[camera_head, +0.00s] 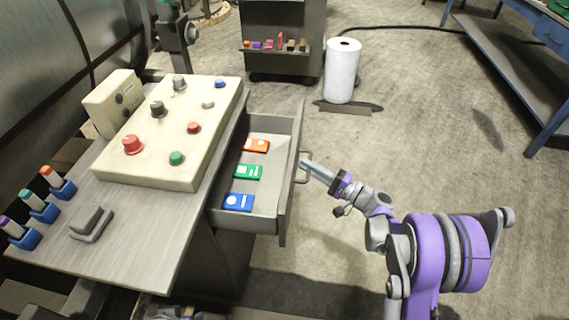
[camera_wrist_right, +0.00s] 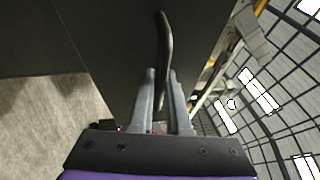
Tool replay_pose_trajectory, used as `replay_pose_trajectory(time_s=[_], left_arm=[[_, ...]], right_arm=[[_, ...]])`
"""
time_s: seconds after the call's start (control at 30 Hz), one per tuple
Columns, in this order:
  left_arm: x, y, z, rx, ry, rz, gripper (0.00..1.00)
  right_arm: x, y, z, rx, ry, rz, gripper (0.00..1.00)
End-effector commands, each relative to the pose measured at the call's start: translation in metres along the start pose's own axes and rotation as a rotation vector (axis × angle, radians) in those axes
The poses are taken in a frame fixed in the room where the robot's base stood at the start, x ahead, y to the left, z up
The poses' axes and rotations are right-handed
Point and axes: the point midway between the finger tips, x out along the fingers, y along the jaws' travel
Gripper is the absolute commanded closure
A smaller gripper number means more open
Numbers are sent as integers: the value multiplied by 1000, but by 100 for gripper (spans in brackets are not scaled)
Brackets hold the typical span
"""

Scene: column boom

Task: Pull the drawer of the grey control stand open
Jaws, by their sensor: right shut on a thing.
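The grey control stand (camera_head: 150,235) is at the left in the head view. Its drawer (camera_head: 265,222) is pulled out to the right, with its inside showing. An orange, a green (camera_head: 248,172) and a blue item lie in a row in it. The drawer handle (camera_head: 301,170) is a bar on the drawer's front; it also shows in the right wrist view (camera_wrist_right: 165,45). My right gripper (camera_head: 306,165) is shut on the handle, its two fingers on either side of the bar in the right wrist view (camera_wrist_right: 163,90). My left gripper is not in view.
A cream button panel (camera_head: 165,150) and several marker holders (camera_head: 40,208) are on the stand's top. A white roll (camera_head: 342,72) stands on the floor behind, near a dark cabinet (camera_head: 283,30). A blue-framed bench (camera_head: 520,60) is at upper right.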

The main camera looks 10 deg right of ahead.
Motion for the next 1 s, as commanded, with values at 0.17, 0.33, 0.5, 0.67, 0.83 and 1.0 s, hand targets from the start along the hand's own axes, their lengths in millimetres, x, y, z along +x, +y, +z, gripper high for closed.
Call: replay_pose_trajectory(time_s=[0.17, 0.33, 0.5, 0.67, 0.83, 1.0], left_arm=[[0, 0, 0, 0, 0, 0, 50], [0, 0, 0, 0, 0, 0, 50], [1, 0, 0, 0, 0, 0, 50], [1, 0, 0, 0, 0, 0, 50], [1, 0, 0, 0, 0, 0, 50], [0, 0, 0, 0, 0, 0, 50]], right_arm=[[-29, -5, -12, 0, 2, 1, 100], [-44, -8, -18, -1, 0, 0, 100], [-51, -10, -21, 0, -1, 0, 100], [-52, -10, -21, 0, -2, 0, 100], [-51, -10, -21, 0, -2, 0, 100], [-51, -10, -21, 0, -1, 0, 73]])
